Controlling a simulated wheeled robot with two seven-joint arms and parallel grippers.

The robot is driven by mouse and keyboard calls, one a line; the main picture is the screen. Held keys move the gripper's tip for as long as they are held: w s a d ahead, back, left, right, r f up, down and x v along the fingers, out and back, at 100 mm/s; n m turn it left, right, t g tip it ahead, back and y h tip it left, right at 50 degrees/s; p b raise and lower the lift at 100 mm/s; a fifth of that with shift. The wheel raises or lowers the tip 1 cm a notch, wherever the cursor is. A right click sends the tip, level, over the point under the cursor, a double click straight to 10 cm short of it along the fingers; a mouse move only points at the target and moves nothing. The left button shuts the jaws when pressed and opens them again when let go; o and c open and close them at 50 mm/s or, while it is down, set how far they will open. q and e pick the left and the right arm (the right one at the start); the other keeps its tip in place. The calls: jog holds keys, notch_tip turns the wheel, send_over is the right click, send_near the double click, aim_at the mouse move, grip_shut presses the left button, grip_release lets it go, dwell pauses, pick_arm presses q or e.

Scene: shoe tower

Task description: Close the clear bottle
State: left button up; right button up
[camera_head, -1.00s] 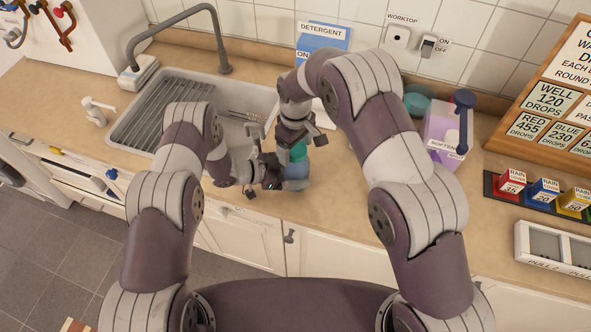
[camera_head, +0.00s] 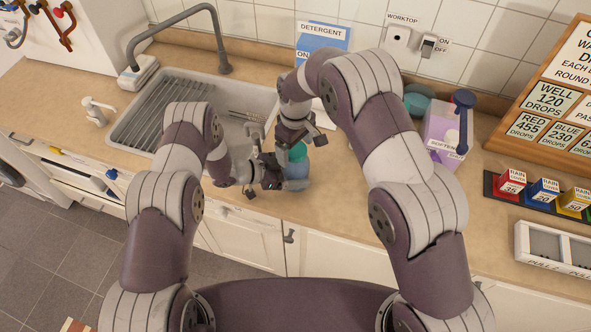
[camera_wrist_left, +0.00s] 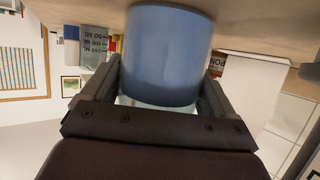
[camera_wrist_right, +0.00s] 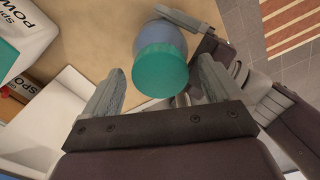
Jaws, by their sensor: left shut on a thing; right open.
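The clear bottle (camera_head: 296,171) with blue contents stands at the counter's front edge, right of the sink. My left gripper (camera_wrist_left: 160,88) is shut around its body from the side; the bottle (camera_wrist_left: 168,55) fills the space between the fingers. A teal cap (camera_wrist_right: 160,70) sits on top of the bottle, and it also shows in the head view (camera_head: 298,151). I cannot tell how tightly it is seated. My right gripper (camera_wrist_right: 160,88) is open just above the cap, pointing down, with a finger on either side. The bottle's neck is hidden.
The sink (camera_head: 215,100) lies left of the bottle. A blue detergent box (camera_head: 322,42) stands at the back wall. A purple softener container (camera_head: 441,130) stands to the right behind my right arm. The counter (camera_head: 360,215) near the bottle's right is clear.

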notch_tip(320, 180, up, 8)
jog(key=shift+f, duration=0.25)
pick_arm(q)
jog(key=o, duration=1.8)
jog(key=shift+o, duration=0.2)
jog(key=shift+s+a+r, duration=0.1)
jog(key=shift+a, duration=0.35)
pick_arm(e)
jog(key=shift+f, duration=0.3)
notch_tip(320, 180, down, 4)
jog(key=b, duration=0.4)
jog(key=shift+r, duration=0.15)
pick_arm(q)
jog(key=v, duration=1.1)
jog(key=shift+a+r, duration=0.25)
jog(key=shift+a, duration=0.1)
jog(key=shift+s, duration=0.1)
